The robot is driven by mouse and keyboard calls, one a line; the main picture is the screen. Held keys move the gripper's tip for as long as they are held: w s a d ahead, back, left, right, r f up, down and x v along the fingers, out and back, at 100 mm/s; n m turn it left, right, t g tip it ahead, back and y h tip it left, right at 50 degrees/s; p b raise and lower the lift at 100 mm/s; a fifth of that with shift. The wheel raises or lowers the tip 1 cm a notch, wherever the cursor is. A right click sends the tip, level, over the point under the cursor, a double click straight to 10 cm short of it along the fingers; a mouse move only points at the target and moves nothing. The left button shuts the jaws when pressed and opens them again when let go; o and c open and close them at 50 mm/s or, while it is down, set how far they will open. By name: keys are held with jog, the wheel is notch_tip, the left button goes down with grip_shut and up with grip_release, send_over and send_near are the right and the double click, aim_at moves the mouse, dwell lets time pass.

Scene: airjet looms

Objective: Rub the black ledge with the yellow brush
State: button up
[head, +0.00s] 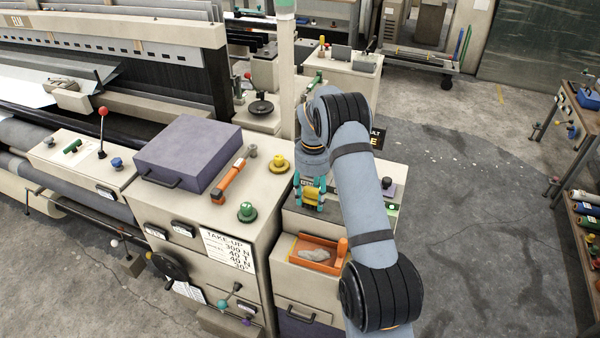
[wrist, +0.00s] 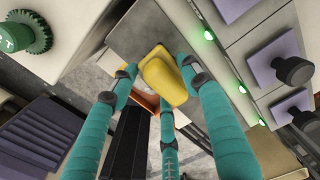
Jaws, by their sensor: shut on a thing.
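My gripper (head: 309,198) has teal fingers and is shut on the yellow brush (head: 308,186), above the pale cabinet right of the purple box. In the wrist view the yellow brush (wrist: 167,77) sits between the teal fingertips, its block shape partly covered by them. A dark grey surface (wrist: 145,30) lies beyond the brush in that view. I cannot tell for sure which dark surface is the black ledge, nor whether the brush touches anything. My arm hides part of the cabinet in the head view.
An orange tray (head: 316,242) with a grey lump lies below the gripper. A purple box (head: 188,150), an orange-handled tool (head: 229,181), a green knob (head: 247,211) and a yellow knob (head: 278,163) stand on the left cabinet. Dark knobs (wrist: 293,70) jut out at right in the wrist view.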

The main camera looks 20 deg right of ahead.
jog(key=shift+w+a+p, duration=0.3)
jog(key=shift+w+a, duration=0.7)
jog(key=shift+a, duration=0.25)
notch_tip(320, 180, up, 3)
jog(key=shift+w+f+p, duration=0.1)
jog(key=shift+w+p, duration=0.05)
jog(key=shift+p, duration=0.35)
jog(key=shift+s+r+p, duration=0.2)
jog(key=shift+r+p, duration=0.45)
jog(key=shift+r, duration=0.5)
jog(key=shift+r+p, duration=0.95)
jog(key=shift+r, duration=0.7)
